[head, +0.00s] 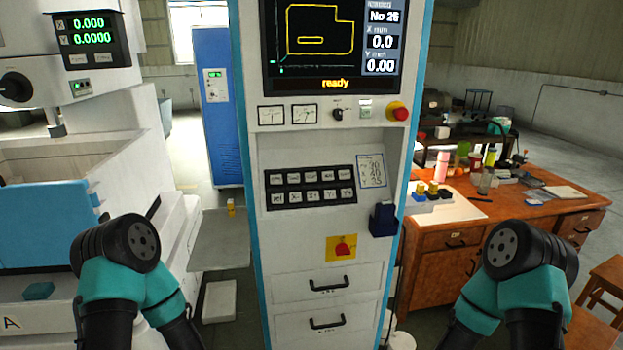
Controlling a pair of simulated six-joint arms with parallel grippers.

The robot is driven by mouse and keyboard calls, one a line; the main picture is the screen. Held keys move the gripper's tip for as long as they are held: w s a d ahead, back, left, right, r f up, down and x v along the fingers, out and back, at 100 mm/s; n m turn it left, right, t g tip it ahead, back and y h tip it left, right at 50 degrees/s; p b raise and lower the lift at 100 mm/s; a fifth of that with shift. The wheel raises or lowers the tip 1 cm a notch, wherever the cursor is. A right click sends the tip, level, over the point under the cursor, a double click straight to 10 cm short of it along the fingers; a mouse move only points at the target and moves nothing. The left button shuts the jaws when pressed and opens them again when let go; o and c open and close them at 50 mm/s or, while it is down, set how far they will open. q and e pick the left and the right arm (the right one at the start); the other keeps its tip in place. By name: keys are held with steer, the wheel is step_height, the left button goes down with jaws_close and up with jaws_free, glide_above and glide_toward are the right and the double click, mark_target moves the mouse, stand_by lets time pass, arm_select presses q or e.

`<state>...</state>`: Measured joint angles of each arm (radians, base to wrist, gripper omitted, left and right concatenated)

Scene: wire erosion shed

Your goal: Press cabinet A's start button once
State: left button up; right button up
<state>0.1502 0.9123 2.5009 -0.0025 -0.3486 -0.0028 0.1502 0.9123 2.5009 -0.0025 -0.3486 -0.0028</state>
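A tall white control cabinet (285,240) with blue edges stands in the middle. Its screen (330,45) reads "ready" and "No 25" over a yellow outline. Below the screen are two dial meters (287,115), a black knob (338,114), a small pale greenish control (365,108) and a red mushroom button (399,112). A black keypad (310,187) sits lower. I see no readable letter on this cabinet, and cannot tell which control is start. Only upper parts of my arms show; both grippers are out of view.
A red knob on a yellow plate (341,248), a dark blue holder (383,219) and two drawers (328,284) are lower on the cabinet. A cluttered wooden desk (425,248) stands right, a blue cabinet (217,140) behind left. A grey shelf (220,252) sits left.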

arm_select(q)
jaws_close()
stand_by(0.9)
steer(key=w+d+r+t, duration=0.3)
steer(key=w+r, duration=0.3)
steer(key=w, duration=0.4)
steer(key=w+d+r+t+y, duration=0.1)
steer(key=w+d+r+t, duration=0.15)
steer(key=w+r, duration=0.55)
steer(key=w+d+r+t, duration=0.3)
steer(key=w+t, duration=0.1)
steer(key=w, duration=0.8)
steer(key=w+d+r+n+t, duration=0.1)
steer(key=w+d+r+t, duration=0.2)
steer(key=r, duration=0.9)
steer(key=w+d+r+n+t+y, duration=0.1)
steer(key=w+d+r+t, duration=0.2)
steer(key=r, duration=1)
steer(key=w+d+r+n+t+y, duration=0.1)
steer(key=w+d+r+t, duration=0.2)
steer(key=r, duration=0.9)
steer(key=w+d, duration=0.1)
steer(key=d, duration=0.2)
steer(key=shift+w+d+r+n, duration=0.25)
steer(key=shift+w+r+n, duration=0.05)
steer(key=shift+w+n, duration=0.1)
